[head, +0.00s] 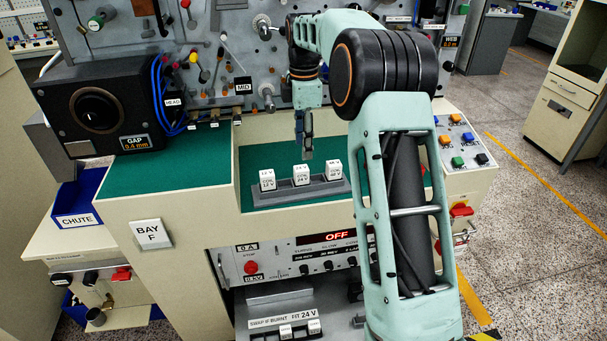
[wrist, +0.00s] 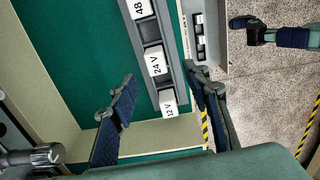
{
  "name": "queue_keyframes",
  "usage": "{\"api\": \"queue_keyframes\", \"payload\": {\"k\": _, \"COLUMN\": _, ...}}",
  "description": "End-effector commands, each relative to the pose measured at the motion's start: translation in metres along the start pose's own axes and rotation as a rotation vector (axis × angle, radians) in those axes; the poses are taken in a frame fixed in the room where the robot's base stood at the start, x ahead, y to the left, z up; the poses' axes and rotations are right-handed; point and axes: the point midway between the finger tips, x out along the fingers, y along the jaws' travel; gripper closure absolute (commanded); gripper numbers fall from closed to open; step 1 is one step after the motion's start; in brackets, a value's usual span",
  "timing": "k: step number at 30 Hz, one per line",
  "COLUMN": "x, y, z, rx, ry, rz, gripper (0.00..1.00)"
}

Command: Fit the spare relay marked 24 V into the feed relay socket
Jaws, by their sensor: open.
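Three white relays stand in a grey rack (head: 318,190) on the green bench top. The relay marked 24 V (head: 302,175) is in the middle, between the 12 V relay (head: 267,180) on the left and another (head: 334,169) on the right, which reads 48 in the wrist view (wrist: 140,8). My gripper (head: 304,152) points down just above the 24 V relay. In the wrist view my gripper (wrist: 162,78) is open and empty, with the 24 V relay (wrist: 155,62) between and slightly beyond its fingertips. Below, a panel labelled "SWAP IF BURNT FIT 24 V" (head: 281,319) carries small white blocks (head: 314,326); which socket is feed cannot be told.
A recess with raised cream edges surrounds the rack. The control panel under the bench shows OFF (head: 337,237) and a red button (head: 251,267). A gauge box (head: 110,75) stands left on the bench, and a tool board rises behind. My forearm hides part of the right side.

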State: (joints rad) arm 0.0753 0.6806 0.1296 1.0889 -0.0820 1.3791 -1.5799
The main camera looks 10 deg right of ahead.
Motion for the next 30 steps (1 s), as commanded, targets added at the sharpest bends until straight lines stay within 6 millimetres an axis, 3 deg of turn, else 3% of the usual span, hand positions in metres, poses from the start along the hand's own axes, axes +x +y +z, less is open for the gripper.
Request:
{"api": "queue_keyframes", "payload": {"k": 3, "x": 0.022, "y": -0.001, "z": -0.001, "rx": 0.001, "ry": 0.0, "rz": -0.004, "gripper": 0.56}}
{"api": "queue_keyframes", "payload": {"k": 13, "x": 0.052, "y": 0.003, "z": -0.002, "rx": 0.003, "ry": -0.001, "rz": -0.001, "gripper": 0.56}}
{"api": "queue_keyframes", "payload": {"k": 21, "x": 0.089, "y": 0.008, "z": -0.004, "rx": 0.003, "ry": -0.001, "rz": 0.0, "gripper": 0.56}}
{"api": "queue_keyframes", "payload": {"k": 30, "x": 0.095, "y": 0.009, "z": -0.004, "rx": 0.004, "ry": -0.001, "rz": 0.003, "gripper": 0.56}}
